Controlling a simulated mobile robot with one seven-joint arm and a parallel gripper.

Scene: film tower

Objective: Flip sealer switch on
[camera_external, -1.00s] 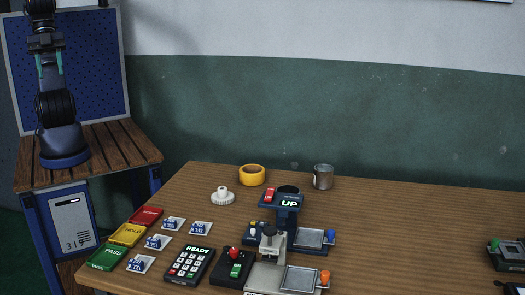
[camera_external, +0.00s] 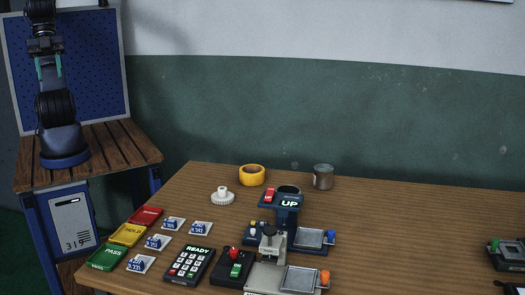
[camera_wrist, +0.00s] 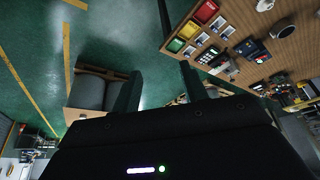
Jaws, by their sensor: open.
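No readable label tells which switch is the sealer's. In the wrist view the blue device (camera_wrist: 252,48) is small, at upper right. My gripper (camera_wrist: 158,82) is open and empty, far from the table's devices.
A grey press with an orange knob (camera_external: 324,277) stands close in front of the blue device. A keypad (camera_external: 189,264) reading "READY", small cards and coloured trays (camera_external: 127,235) lie left. Yellow tape (camera_external: 251,175) and a metal cup (camera_external: 323,177) stand behind. The table's right middle is clear.

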